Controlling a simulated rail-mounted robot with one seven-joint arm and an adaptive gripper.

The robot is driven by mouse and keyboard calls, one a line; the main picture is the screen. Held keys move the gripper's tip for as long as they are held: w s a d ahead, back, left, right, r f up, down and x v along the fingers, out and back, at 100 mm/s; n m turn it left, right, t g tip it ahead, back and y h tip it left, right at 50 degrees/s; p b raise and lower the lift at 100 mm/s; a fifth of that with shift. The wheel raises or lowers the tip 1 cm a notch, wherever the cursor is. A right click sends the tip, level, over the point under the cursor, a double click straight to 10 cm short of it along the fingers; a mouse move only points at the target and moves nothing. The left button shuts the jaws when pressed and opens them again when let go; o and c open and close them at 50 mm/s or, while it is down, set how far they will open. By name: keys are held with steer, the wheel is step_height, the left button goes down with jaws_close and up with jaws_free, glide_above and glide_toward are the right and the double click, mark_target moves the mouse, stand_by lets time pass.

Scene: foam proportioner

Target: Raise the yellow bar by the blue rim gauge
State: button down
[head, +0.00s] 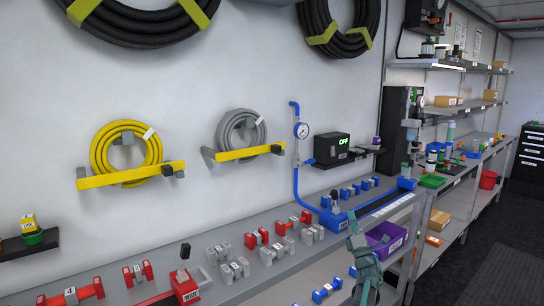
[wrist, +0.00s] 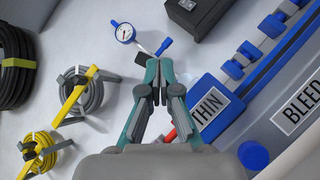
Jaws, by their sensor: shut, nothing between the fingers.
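The blue-rimmed gauge (head: 301,130) stands on a blue pipe at the wall; it also shows in the wrist view (wrist: 124,32). The nearer yellow bar (head: 243,154) crosses the front of a grey hose coil, left of the gauge, tilted up to the right with a dark end knob. It shows in the wrist view (wrist: 71,104). Another yellow bar (head: 120,178) crosses a yellow hose coil further left. My gripper (head: 353,222) is in front of the shelf, low and right of the gauge, apart from both bars. In the wrist view my gripper (wrist: 157,78) is shut and empty.
A blue block labelled THIN (wrist: 208,105) is close right of my gripper in the wrist view. The shelf (head: 262,275) holds several red, grey and blue dumbbell-shaped parts. A black box reading OFF (head: 332,149) is right of the gauge.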

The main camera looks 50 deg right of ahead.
steer(key=w+a+r+n+t+y+p, duration=0.3)
steer(key=w+a+r+n+y, duration=0.2)
steer(key=w+a+n, duration=0.2)
steer(key=w+a+r+n+t+y+p, duration=0.3)
steer(key=w+a+n, duration=0.5)
steer(key=n, duration=0.3)
steer(key=shift+w+a+r+t+y, duration=0.25)
steer(key=shift+w+r+t+y, duration=0.55)
steer(key=shift+y, duration=0.4)
steer(key=shift+w+r, duration=0.15)
steer(key=shift+r, duration=0.05)
steer(key=s+r+p+x, duration=0.2)
steer(key=p+x, duration=0.3)
steer(key=x, duration=0.7)
steer(key=shift+w+a+r, duration=0.2)
steer(key=shift+w, duration=0.1)
steer(key=shift+d, duration=0.1)
